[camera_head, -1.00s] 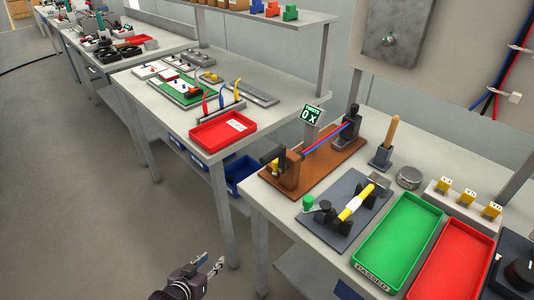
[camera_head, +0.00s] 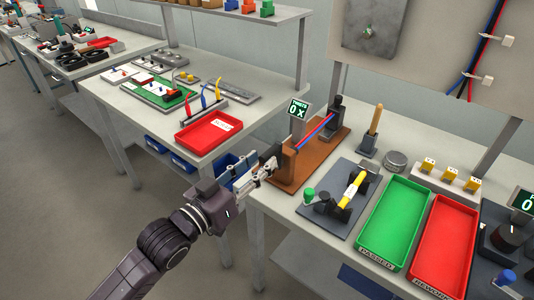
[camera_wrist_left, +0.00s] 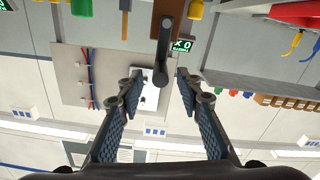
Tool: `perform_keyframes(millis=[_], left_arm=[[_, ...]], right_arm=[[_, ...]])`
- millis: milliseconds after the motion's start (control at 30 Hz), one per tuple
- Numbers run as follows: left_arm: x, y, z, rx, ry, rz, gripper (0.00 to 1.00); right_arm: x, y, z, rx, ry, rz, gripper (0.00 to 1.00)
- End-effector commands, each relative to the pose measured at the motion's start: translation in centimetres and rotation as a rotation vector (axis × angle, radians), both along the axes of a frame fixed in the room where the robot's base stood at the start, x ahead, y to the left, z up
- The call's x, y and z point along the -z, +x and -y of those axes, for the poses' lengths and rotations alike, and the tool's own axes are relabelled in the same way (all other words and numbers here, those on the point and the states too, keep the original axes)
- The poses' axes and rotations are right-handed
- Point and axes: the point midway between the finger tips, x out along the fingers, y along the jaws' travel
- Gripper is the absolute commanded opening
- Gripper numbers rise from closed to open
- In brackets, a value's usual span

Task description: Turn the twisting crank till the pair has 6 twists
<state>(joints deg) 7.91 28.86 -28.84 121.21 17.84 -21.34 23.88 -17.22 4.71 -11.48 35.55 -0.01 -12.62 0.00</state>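The twisting jig has a brown base (camera_head: 328,153) on the near table. A red and blue wire pair (camera_head: 316,133) runs straight from its near block to the dark rear post (camera_head: 336,115). A small display (camera_head: 298,108) above it reads 0 X. The dark crank (camera_wrist_left: 165,42) shows in the left wrist view, coming down between the fingertips. My left gripper (camera_head: 262,170) is at the jig's near end and hides most of the crank in the head view. In the left wrist view the gripper (camera_wrist_left: 160,88) is open, its fingers apart on either side of the crank. My right gripper is not in view.
Right of the jig are a grey fixture with a yellow piece (camera_head: 350,189), a green tray (camera_head: 393,220), a red tray (camera_head: 446,232) and an upright wooden handle (camera_head: 375,121). Another table with a red bin (camera_head: 208,132) stands left, across a gap.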

Motion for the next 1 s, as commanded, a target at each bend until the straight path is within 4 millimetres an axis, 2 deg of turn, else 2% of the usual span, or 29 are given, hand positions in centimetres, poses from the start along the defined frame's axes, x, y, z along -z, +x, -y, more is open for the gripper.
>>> perform_keyframes(millis=[100, 233, 600, 900, 1000], left_arm=[[-0.2, 1.5, 1.1, 0.000, -0.001, 0.001, 0.33], [-0.1, 2.5, 1.8, 0.000, 0.000, 0.001, 0.33], [0.0, 2.9, 2.1, 0.000, 0.002, 0.001, 0.32], [0.0, 2.9, 2.1, -0.001, 0.002, 0.001, 0.00], [0.0, 2.9, 2.1, -0.001, 0.002, 0.001, 0.00]], right_arm=[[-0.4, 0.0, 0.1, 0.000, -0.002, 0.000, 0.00], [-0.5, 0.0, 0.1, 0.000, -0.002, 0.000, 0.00], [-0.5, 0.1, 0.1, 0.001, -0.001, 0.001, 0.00], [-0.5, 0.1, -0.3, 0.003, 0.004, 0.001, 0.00], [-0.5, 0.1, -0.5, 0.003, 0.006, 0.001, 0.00]])
